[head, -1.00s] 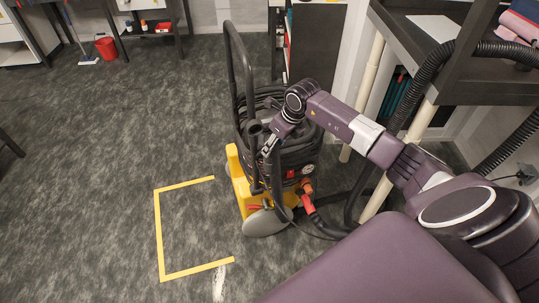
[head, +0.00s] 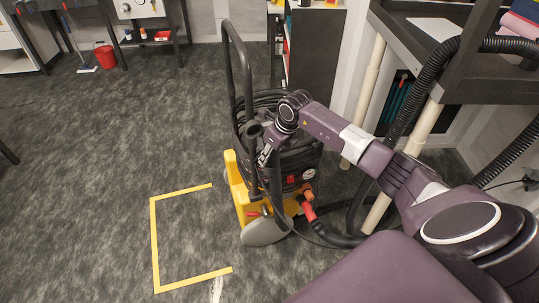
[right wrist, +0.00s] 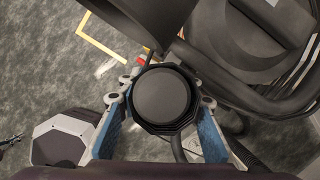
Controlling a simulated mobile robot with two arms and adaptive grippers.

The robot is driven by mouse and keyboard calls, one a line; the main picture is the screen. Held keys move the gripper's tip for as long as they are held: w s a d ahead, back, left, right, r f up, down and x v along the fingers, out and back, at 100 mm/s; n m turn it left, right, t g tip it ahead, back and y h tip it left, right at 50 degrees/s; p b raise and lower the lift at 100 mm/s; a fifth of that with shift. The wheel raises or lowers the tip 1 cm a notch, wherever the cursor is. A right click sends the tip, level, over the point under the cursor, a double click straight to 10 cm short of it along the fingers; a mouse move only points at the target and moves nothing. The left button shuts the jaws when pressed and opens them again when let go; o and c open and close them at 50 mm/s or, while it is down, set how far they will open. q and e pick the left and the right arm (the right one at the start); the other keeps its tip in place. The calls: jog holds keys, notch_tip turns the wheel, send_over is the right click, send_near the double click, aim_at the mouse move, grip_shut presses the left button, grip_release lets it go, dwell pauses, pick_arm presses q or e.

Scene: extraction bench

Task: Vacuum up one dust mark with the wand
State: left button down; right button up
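My right gripper (head: 264,156) is at the wand's upper part. In the right wrist view its blue-padded fingers (right wrist: 160,98) stand on both sides of the wand's round black end (right wrist: 161,97). They look open, with narrow gaps beside it; contact lower down is hidden. A white dust mark (head: 217,290) lies on the floor by the tape corner, and shows in the right wrist view (right wrist: 105,67). My left gripper is not seen.
Yellow tape (head: 155,240) outlines an area on the grey carpet left of the cleaner. A black hose (head: 408,110) runs over the dark bench (head: 440,75) at right. A red bucket (head: 105,58) stands far left. The carpet between is clear.

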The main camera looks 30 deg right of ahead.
grip_shut()
jog(key=shift+r, duration=0.2)
jog(key=shift+r+p, duration=2.55)
jog(key=shift+r, duration=0.95)
jog(key=shift+r, duration=0.1)
jog(key=shift+a, duration=0.1)
